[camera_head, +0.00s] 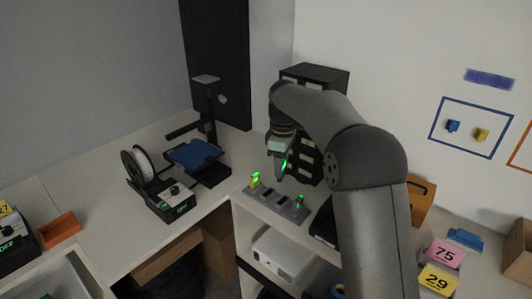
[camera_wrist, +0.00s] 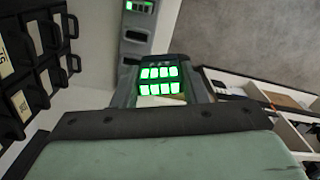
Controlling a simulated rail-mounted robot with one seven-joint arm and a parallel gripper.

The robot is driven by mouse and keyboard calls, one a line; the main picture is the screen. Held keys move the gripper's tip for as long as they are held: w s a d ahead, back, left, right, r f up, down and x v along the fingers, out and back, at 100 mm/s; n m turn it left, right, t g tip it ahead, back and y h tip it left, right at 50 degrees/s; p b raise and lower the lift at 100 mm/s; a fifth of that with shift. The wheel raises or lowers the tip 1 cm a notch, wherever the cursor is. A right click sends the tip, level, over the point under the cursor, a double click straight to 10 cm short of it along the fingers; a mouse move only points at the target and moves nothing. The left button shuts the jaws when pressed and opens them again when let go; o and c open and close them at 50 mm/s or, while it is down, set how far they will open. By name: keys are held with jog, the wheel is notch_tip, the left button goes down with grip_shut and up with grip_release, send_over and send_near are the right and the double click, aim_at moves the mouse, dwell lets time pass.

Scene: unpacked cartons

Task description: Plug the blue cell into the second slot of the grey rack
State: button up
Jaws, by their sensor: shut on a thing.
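The grey rack (camera_head: 277,208) stands on the white counter, with dark empty slots in its middle. A yellow cell with a green light (camera_head: 255,179) is at its left end; another green-lit cell (camera_head: 300,202) is near its right end. My gripper (camera_head: 281,171) points down above and behind the rack. It is shut on a cell with green bars, which shows between the fingers in the wrist view (camera_wrist: 159,80); its body colour is hard to tell. The rack also shows in the wrist view (camera_wrist: 136,28), past the held cell, apart from it.
A black drawer cabinet (camera_head: 315,78) stands close behind my gripper. The counter's front edge drops to a shelf with a white box (camera_head: 283,253). The counter between printer and rack is clear.

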jog(key=shift+w+a+f+m, duration=0.7)
jog(key=shift+w+f, duration=0.75)
jog(key=shift+f, duration=0.8)
jog(key=shift+w+a+f+m, duration=0.65)
jog(key=shift+w+f, duration=0.8)
jog(key=shift+f, duration=0.85)
jog(key=shift+w+a+f+m, duration=0.7)
jog(key=shift+w+f, duration=0.75)
jog(key=shift+f, duration=0.8)
jog(key=shift+a, duration=0.1)
jog(key=shift+p, duration=0.35)
jog(key=shift+f+b, duration=0.3)
jog(key=shift+f, duration=0.7)
jog(key=o, duration=1.3)
